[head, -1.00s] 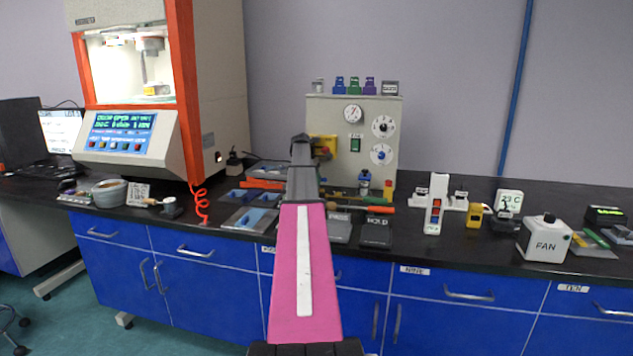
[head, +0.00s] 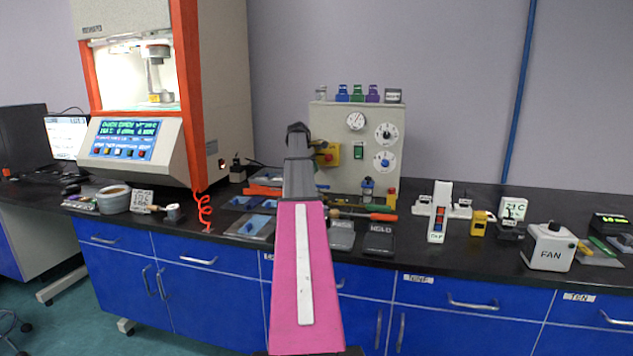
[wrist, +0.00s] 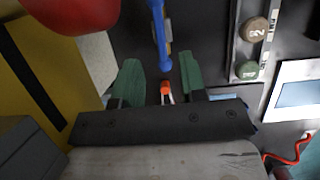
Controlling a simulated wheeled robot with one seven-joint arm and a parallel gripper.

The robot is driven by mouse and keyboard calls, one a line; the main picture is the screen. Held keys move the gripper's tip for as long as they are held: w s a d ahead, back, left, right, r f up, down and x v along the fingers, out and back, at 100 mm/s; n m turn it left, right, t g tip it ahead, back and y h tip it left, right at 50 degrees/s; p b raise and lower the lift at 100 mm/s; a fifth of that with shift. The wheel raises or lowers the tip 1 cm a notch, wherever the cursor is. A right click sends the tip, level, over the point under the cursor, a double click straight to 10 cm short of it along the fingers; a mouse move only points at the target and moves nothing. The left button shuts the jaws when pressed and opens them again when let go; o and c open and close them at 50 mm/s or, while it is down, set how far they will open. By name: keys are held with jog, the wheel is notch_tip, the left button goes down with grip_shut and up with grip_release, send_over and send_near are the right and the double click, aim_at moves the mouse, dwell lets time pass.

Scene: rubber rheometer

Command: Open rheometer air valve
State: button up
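A long blue bar (wrist: 160,40), which looks like the air valve's lever, shows in the wrist view, running down from the top edge. My gripper (wrist: 161,78) has its two green fingers spread apart. The bar's lower end lies between or just beyond the fingertips; whether they touch it I cannot tell. A small orange-red tip (wrist: 165,88) shows between the fingers. In the head view my arm reaches to the left side of the grey control panel (head: 345,120). There my gripper and the blue bar are hidden by my arm.
A yellow box (wrist: 28,75) with a red knob (wrist: 80,12) is close on the gripper's left; the box also shows beside my arm in the head view (head: 330,154). The rheometer (head: 220,90) stands left. An orange-handled tool (head: 380,216) lies before the panel.

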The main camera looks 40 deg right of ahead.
jog(key=shift+v, duration=1.25)
